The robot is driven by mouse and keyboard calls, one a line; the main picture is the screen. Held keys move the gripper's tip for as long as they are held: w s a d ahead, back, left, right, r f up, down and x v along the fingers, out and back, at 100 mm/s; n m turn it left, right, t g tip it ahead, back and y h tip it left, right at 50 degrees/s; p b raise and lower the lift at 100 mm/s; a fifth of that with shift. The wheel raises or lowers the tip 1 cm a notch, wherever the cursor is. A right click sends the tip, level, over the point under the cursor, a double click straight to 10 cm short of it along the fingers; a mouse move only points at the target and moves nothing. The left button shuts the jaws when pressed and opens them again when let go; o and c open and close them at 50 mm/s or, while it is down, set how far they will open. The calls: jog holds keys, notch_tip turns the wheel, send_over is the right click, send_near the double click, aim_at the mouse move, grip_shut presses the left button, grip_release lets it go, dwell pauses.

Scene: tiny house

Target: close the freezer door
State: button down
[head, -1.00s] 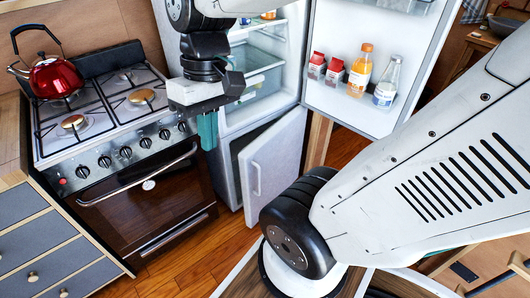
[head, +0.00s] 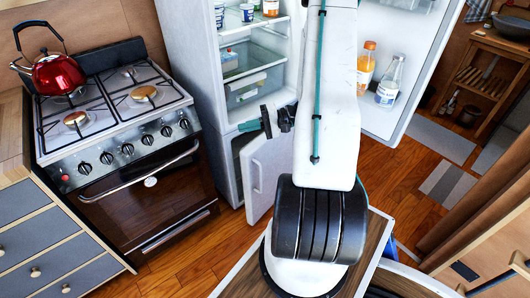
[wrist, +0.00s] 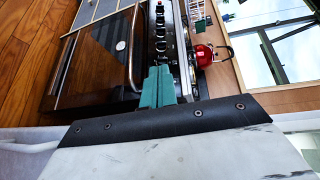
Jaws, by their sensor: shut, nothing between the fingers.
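The white freezer door (head: 266,172) is the small lower door of the fridge in the head view. It stands ajar, swung out to the right, with a dark gap at its left edge and a vertical handle on its front. My gripper (head: 246,126) is just above the door's top edge, at the front of the freezer opening, pointing left. Whether it touches the door cannot be told. In the wrist view its teal fingers (wrist: 158,88) are together and empty, pointing towards the stove. My arm hides the right part of the fridge front.
The upper fridge door (head: 400,75) is wide open to the right, with bottles on its shelf. The stove (head: 120,130) with a red kettle (head: 57,74) stands left of the fridge. Wooden floor (head: 185,262) is clear in front of the stove.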

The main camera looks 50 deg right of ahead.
jog(key=s+d+f+m+t+h, duration=0.3)
jog(key=d+f, duration=0.2)
jog(key=f, duration=0.1)
jog(key=s+d+f+m+t+h, duration=0.2)
jog(key=s+d+f+t+h, duration=0.15)
jog(key=f, duration=0.35)
jog(key=m+h, duration=0.4)
jog(key=h, duration=0.2)
send_near(260, 148)
jog(key=shift+t, duration=0.25)
jog(key=w, duration=0.7)
jog(key=shift+f, duration=0.2)
